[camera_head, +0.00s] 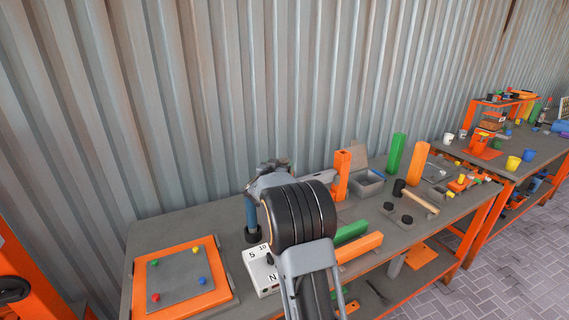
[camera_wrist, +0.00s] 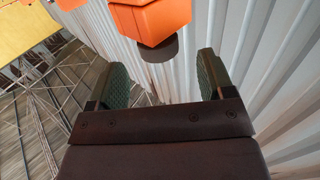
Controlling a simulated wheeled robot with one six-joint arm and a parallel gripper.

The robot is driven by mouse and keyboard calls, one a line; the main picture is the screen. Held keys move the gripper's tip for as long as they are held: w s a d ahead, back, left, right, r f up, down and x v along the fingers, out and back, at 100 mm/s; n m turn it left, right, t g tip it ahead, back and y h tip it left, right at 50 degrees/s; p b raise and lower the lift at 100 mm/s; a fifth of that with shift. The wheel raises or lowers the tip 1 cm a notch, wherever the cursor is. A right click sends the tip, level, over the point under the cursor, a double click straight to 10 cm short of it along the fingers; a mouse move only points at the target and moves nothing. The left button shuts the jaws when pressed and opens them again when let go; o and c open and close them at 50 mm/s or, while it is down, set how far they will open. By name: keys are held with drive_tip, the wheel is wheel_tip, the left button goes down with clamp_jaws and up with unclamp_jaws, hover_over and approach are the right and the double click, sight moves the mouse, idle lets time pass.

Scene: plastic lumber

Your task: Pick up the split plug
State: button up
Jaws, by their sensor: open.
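I cannot tell for sure which thing is the split plug. My gripper (camera_wrist: 161,62) is open, its two green-padded fingers apart and nothing between them. Beyond the fingertips in the wrist view is an orange block (camera_wrist: 150,20) with a dark round piece (camera_wrist: 158,47) at its lower end; I cannot tell what this piece is. In the head view my arm reaches over the workbench (camera_head: 180,230) and hides part of it. The gripper's fingers cannot be made out there. An upright orange post (camera_head: 342,172) stands just right of the arm.
An orange-framed board (camera_head: 143,292) with coloured pins lies at left, near a white numbered box (camera_head: 256,274). Green (camera_head: 395,153) and orange (camera_head: 418,163) posts stand at right, near a mallet (camera_head: 419,198) and grey box (camera_head: 368,184). A corrugated wall (camera_head: 220,90) rises behind.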

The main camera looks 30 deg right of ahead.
sight(282, 163)
drive_tip(key=shift+p+x, duration=0.6)
drive_tip(key=shift+x, duration=1.75)
drive_tip(key=c, duration=1)
